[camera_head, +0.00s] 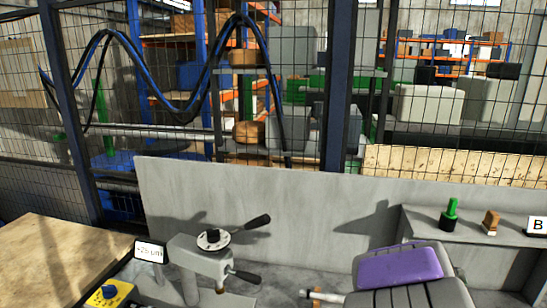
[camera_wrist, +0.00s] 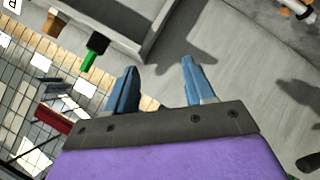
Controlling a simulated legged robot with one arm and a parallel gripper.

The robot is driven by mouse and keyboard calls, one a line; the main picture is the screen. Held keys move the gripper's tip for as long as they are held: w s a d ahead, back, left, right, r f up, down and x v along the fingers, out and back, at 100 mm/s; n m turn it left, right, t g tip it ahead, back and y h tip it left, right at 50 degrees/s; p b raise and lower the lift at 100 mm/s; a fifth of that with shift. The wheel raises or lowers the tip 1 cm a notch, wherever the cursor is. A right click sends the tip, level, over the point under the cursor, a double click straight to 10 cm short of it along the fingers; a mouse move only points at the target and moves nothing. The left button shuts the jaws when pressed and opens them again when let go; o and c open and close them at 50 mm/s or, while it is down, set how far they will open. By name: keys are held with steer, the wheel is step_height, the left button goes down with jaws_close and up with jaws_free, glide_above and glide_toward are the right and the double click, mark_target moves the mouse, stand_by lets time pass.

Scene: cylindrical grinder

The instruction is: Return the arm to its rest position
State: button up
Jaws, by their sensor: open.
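My gripper (camera_wrist: 158,64) shows in the wrist view with its two blue fingers spread apart. Nothing is between them. Behind the fingers are a dark bar and a purple part of my gripper. In the head view, a purple part of my arm (camera_head: 398,264) with grey ribbed links shows at the lower right, above the grey machine bed. The fingers cannot be made out in that view.
A grinder part with black levers (camera_head: 212,240) stands left of my arm. A grey ledge holds a green-handled item (camera_head: 450,213), a brown item (camera_head: 491,222) and a "B" sign (camera_head: 537,225). A wooden board (camera_head: 60,258) lies left; mesh fencing (camera_head: 345,90) stands behind.

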steer(key=s+a+f+m+g+y, duration=0.1)
steer(key=s+a+g, duration=0.3)
steer(key=s, duration=0.9)
steer(key=s+a+f+m+g+y, duration=0.1)
steer(key=s+a+f+g+y, duration=0.1)
steer(key=s+a, duration=0.7)
steer(key=s+a+f+m+g+y+b, duration=0.1)
steer(key=s+a+g, duration=0.4)
steer(key=s, duration=1.3)
steer(key=shift+s+a+f+g+y, duration=0.15)
steer(key=shift+a+f+g+y, duration=0.15)
steer(key=shift+a+f+y, duration=0.8)
